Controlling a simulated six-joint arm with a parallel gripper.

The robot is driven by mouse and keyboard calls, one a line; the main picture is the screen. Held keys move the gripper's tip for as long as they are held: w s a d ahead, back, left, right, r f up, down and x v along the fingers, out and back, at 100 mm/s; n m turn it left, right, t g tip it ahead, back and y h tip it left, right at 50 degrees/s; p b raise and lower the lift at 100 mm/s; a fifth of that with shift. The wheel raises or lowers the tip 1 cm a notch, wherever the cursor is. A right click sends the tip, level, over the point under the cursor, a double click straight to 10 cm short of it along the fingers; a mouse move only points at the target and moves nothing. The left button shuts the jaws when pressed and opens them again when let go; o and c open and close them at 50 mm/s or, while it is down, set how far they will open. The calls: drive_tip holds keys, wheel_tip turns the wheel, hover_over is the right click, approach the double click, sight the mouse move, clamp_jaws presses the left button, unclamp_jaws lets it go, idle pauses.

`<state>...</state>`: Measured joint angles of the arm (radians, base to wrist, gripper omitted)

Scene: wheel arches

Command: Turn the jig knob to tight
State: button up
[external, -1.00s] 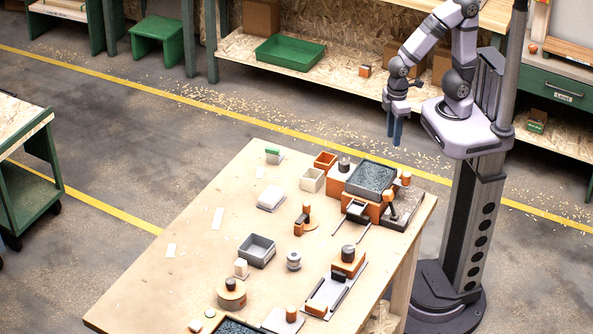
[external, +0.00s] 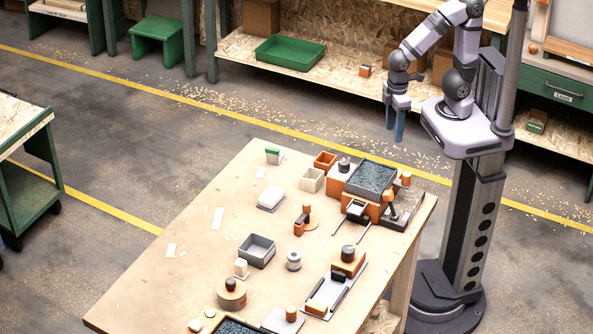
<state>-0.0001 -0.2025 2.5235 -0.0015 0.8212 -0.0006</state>
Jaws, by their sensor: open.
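My gripper (external: 395,138) hangs open and empty, blue fingers pointing down, beyond the far right end of the wooden table. It is well apart from everything on the table. Several knobbed fixtures stand there, and I cannot tell which is the jig. One dark knob (external: 348,253) sits on an orange block on a grey rail plate. Another dark knob (external: 344,164) stands beside a dark speckled tray. A third dark knob (external: 230,285) tops a round wood-coloured piece near the front. An orange knob (external: 292,313) stands on a grey plate. No tight marking is readable.
The table (external: 185,280) also holds a grey bin (external: 257,250), a ribbed grey cylinder (external: 293,261), an orange box (external: 325,161) and a dark lever (external: 391,203). Its left part is mostly clear. A shelf with a green tray (external: 290,53) stands behind.

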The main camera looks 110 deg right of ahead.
wheel_tip(320, 180, up, 3)
drive_tip(key=n+t+y+b, duration=0.2)
drive_tip(key=n+y+b, duration=0.2)
drive_tip(key=n+y, duration=0.85)
hover_over(348, 247)
drive_tip(key=d, duration=0.4)
drive_tip(key=f+n+h, duration=0.1)
drive_tip(key=n+h, duration=0.3)
drive_tip(key=f, duration=0.3)
drive_tip(key=s+f, duration=0.1)
drive_tip(key=f, duration=0.1)
drive_tip(key=shift+d+f, duration=0.25)
drive_tip(key=shift+d, duration=0.1)
drive_tip(key=shift+w+f, duration=0.1)
drive_tip(key=shift+f, duration=0.4)
drive_tip(key=shift+p+x, duration=1.45)
drive_tip(key=shift+x, duration=2.15)
drive_tip(key=shift+a, duration=0.15)
drive_tip(key=c, duration=1.1)
drive_tip(key=shift+o, duration=0.2)
